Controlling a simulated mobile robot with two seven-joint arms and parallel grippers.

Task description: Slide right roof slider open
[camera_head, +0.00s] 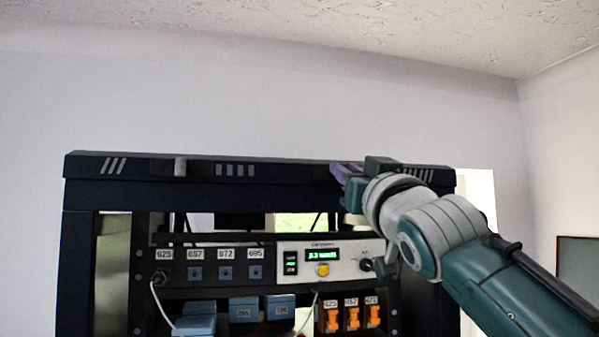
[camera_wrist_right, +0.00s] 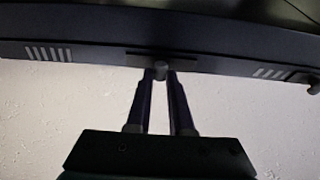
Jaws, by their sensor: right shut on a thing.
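The roof beam (camera_head: 275,170) is a long dark bar across the top of the rack. The right roof slider (camera_wrist_right: 160,68) is a small grey knob in a dark slot on the beam, seen in the right wrist view. It sits near the middle of that slot. My right gripper (camera_wrist_right: 160,76) is shut on this knob, with one purple finger on each side. In the head view my right gripper (camera_head: 341,172) reaches the beam's front from the right and hides the knob. The left roof slider (camera_head: 180,167) is a similar grey knob. My left gripper is not in view.
Below the beam are a control panel (camera_head: 323,262) with a green display, blue modules (camera_head: 243,310) and orange switches (camera_head: 352,317). Thin cables hang in front. Vent marks (camera_head: 235,169) lie between the sliders. The space above the beam is clear.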

